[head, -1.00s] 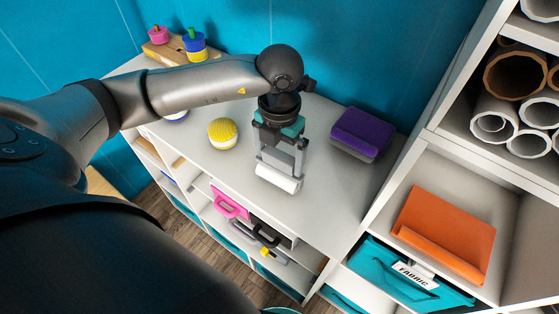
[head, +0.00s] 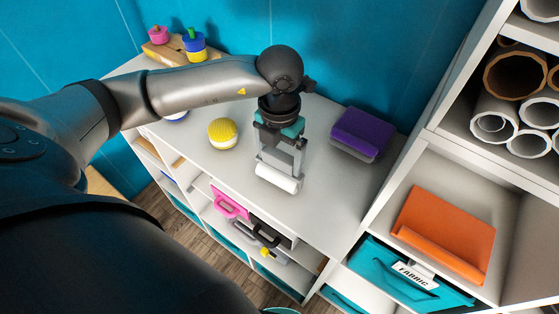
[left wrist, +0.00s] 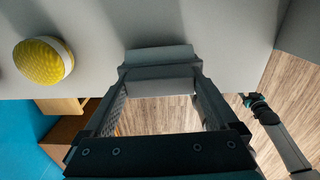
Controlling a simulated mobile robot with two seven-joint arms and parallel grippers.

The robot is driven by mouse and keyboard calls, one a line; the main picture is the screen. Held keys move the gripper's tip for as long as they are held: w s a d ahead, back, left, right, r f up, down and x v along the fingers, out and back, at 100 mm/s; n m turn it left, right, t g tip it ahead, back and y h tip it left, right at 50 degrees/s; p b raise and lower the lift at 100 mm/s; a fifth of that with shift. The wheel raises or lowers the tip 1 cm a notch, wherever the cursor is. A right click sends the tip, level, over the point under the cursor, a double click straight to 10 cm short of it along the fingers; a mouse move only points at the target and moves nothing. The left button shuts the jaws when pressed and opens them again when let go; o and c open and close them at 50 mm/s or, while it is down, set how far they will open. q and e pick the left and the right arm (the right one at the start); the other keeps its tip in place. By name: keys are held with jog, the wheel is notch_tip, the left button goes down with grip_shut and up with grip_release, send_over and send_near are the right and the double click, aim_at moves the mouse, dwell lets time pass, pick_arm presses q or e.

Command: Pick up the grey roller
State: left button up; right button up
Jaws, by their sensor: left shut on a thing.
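The grey roller (head: 277,178) is a pale, short cylinder near the front edge of the white cabinet top. My left gripper (head: 279,168) points down from above and is shut on it, with one finger at each end. In the left wrist view the roller (left wrist: 160,55) spans the gap between the fingertips of my left gripper (left wrist: 160,72). Whether it touches the top beneath is hard to tell. What seems to be my right gripper (left wrist: 246,98) shows small at the right of the left wrist view, over the floor; its fingers are unclear.
A yellow-and-white ball (head: 222,133) lies left of the gripper on the cabinet top (head: 325,200). A purple block (head: 363,132) stands to the right. A wooden stacking toy (head: 160,48) is at the back left. Shelves with rolls (head: 515,75) and an orange folder (head: 443,232) rise at the right.

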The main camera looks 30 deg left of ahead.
pick_arm(q)
jog(key=shift+c, duration=0.8)
jog(key=shift+r, duration=0.15)
notch_tip(320, 180, up, 20)
jog(key=p, duration=0.2)
jog(key=o, duration=1.4)
jog(key=shift+c, duration=0.2)
grip_shut()
jog(key=shift+f, duration=0.25)
